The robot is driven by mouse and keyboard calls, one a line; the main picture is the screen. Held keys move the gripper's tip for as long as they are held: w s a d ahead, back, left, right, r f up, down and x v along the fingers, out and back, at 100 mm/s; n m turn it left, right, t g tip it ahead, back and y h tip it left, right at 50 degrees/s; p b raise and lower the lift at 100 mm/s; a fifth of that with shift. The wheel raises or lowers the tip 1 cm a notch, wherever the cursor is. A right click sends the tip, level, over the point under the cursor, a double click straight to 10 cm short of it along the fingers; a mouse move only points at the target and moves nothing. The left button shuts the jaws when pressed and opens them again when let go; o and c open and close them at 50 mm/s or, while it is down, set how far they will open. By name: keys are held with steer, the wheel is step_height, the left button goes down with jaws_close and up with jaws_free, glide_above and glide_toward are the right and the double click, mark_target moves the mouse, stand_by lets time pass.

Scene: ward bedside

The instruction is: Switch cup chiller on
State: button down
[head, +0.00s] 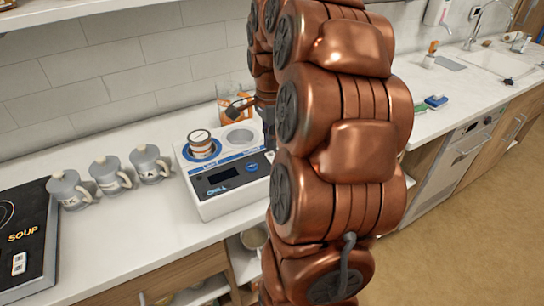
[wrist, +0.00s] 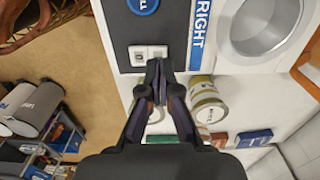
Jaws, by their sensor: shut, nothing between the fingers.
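The cup chiller (head: 215,208) is a white box with a dark front panel, a display and a blue round button (head: 252,167). A striped cup (head: 202,146) sits in its left well; the right well (head: 239,137) is empty. In the wrist view, the chiller's white switch (wrist: 148,56) shows on the dark panel beside the "RIGHT" label (wrist: 201,28). The blue button (wrist: 143,5) is at the top edge. My gripper (wrist: 158,66) is shut and empty, its tips at the switch's lower edge; I cannot tell whether they touch. My arm hides the chiller's right end in the head view.
Three grey lidded mugs (head: 109,175) stand left of the chiller. A black "SOUP" unit (head: 22,250) is at the far left. A glass with orange on it (head: 228,98) stands behind. A tan-and-white container (wrist: 207,101) is close right of my fingers in the wrist view.

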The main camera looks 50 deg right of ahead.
mark_target(270, 154)
steer(key=shift+f+b, duration=0.8)
steer(key=shift+f, duration=0.4)
stand_by(1.0)
steer(key=shift+r+p, duration=0.55)
steer(key=shift+r, duration=2.95)
steer(key=shift+a, duration=0.1)
